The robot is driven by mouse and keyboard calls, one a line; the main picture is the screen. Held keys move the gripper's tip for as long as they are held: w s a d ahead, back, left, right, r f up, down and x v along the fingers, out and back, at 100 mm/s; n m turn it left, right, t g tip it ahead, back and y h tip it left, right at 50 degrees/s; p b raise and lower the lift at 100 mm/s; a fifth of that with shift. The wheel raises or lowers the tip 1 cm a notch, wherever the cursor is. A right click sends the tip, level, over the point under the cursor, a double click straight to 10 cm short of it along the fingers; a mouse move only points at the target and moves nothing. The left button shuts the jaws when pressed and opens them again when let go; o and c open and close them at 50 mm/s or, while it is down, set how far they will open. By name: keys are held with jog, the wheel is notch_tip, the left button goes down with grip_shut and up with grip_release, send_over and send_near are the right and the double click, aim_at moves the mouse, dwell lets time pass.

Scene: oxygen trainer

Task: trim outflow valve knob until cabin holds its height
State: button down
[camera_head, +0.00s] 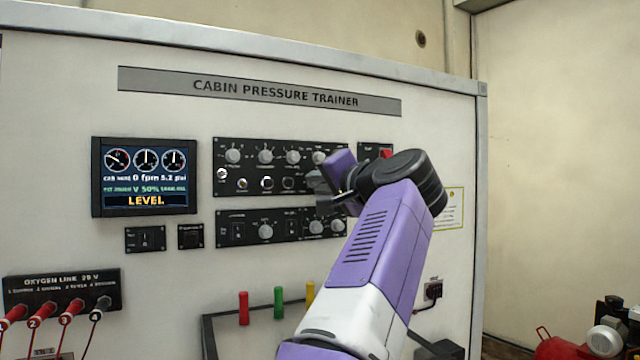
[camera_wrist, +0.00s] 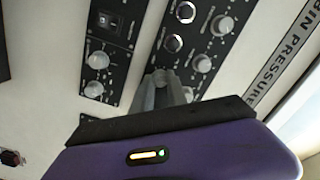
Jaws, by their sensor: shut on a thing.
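The trainer's display (camera_head: 144,177) at the left reads 0 fpm, 5.2 psi, V 50% and LEVEL in yellow; its smallest text is blurred. My gripper (camera_head: 322,188) is at the lower right of the upper black panel (camera_head: 254,169). In the wrist view my gripper's fingers (camera_wrist: 163,88) are close together against the panel, in line with its two round buttons (camera_wrist: 173,43). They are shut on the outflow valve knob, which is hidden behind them. Several grey knobs (camera_wrist: 202,63) run along the panel beside the fingers.
A lower black panel (camera_head: 265,230) with grey knobs sits just below my gripper. Red, green and yellow handles (camera_head: 279,303) stand further down. The oxygen line panel (camera_head: 63,291) with plugged leads is at lower left. A red-capped control (camera_head: 386,152) shows behind my wrist.

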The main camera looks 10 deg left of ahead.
jog(key=shift+d+f+n+b, duration=0.15)
jog(key=shift+n+b, duration=0.5)
jog(key=shift+n, duration=1.45)
jog(key=c, duration=1.3)
grip_release()
